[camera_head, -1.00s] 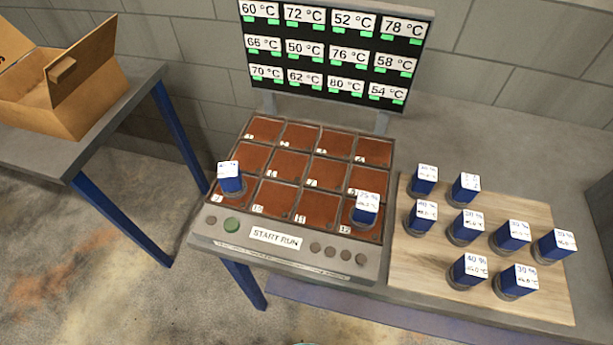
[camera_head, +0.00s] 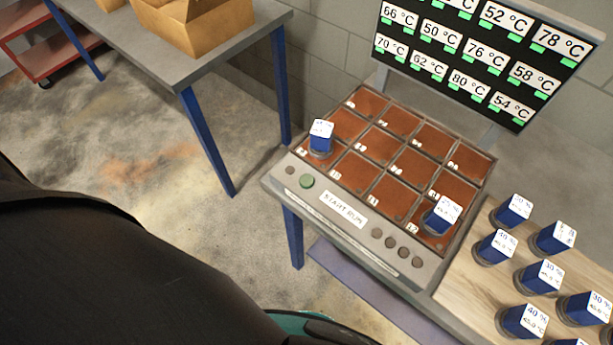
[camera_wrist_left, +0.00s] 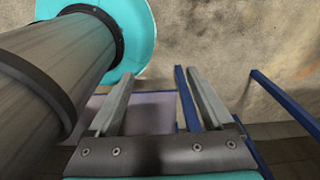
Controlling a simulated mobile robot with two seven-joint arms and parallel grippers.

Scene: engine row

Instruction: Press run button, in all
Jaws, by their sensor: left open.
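The run button is the larger green round button (camera_head: 307,181) on the front panel of the machine (camera_head: 271,183), left of the START RUN label (camera_head: 343,209). Two blue blocks with white tops stand on the machine's brown grid: one at the left (camera_head: 320,139) and one at the front right (camera_head: 441,214). My left gripper (camera_wrist_left: 158,95) shows in the left wrist view, open and empty, with its two fingers apart over the floor and blue table legs. It touches nothing that I can see. My right gripper is not in view.
A display (camera_head: 485,55) of temperatures stands behind the grid. Several blue blocks stand on a wooden board (camera_head: 467,285) to the right. A grey table (camera_head: 150,62) with a cardboard box (camera_head: 200,25) is at the left. Open floor (camera_head: 130,160) lies between.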

